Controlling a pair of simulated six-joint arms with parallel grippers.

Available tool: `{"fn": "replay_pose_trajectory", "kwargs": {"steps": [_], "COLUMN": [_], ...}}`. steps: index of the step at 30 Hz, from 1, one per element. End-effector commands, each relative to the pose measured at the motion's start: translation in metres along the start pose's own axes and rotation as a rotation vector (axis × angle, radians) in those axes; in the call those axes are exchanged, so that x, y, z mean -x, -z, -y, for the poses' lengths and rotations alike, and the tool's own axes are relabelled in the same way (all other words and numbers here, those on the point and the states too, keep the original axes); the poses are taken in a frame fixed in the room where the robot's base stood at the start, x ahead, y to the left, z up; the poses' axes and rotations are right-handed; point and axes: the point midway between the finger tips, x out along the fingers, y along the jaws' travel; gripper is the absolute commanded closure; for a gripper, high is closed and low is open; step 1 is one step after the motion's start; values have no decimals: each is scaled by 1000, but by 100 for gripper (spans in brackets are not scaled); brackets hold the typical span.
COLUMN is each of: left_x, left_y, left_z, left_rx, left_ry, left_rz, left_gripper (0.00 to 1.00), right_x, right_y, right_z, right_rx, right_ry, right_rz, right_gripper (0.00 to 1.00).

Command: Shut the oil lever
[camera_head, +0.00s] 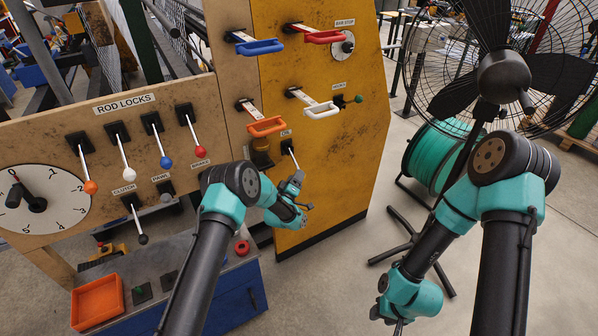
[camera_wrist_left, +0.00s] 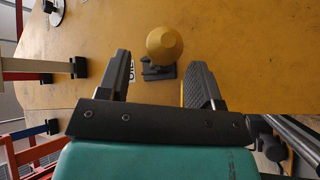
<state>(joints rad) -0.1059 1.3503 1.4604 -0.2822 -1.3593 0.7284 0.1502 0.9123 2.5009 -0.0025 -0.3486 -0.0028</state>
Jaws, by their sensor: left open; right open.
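The oil lever (camera_head: 291,157) is on the yellow panel below the "OIL" label, its shaft pointing down from a black base. In the head view my left gripper (camera_head: 302,192) hides its knob. In the left wrist view the yellow ball knob (camera_wrist_left: 165,44) shows in front of the black base (camera_wrist_left: 160,72). My left gripper (camera_wrist_left: 160,62) is open and empty; the knob appears between and just beyond its fingertips, with no contact visible. My right gripper (camera_head: 398,326) is low at the bottom edge, far from the lever, and only partly visible.
Blue (camera_head: 260,46), red (camera_head: 324,37), orange (camera_head: 266,126) and white (camera_head: 321,109) handles stick out from the panel above. Rod lock levers line the wooden board (camera_head: 60,133) at left. A black fan (camera_head: 503,75) and a green hose reel (camera_head: 440,152) stand at right.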

Motion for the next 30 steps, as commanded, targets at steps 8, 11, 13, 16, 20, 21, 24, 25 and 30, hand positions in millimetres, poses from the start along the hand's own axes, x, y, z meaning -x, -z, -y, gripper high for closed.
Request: {"fn": "replay_pose_trajectory", "kwargs": {"steps": [8, 11, 13, 16, 20, 21, 24, 25, 30], "left_x": [-32, -37, -38, -39, -39, -39, -39, -39, -38], "left_y": [0, 0, 0, 0, 0, 0, 0, 0, 0], "left_z": [0, 0, 0, 0, 0, 0, 0, 0, 0], "left_rx": [-1, 0, 0, 0, 0, 0, 0, 0, 0], "left_ry": [0, 0, 0, 1, 0, 0, 0, 0, 0], "left_rz": [-1, -1, -1, -1, -1, -1, -1, -1, -1], "left_gripper": [41, 41, 41, 41, 41, 43, 52, 55, 71], "right_x": [0, 0, 0, 0, 0, 0, 0, 0, 0], "right_y": [0, 0, 0, 0, 0, 0, 0, 0, 0], "right_z": [0, 0, 0, 0, 0, 0, 0, 0, 0], "right_rx": [0, 0, 0, 0, 0, 0, 0, 0, 0], "right_ry": [0, 0, 0, 0, 0, 0, 0, 0, 0], "right_rz": [0, 0, 0, 0, 0, 0, 0, 0, 0], "right_gripper": [57, 57, 57, 57, 57, 57, 57, 57, 57]}}
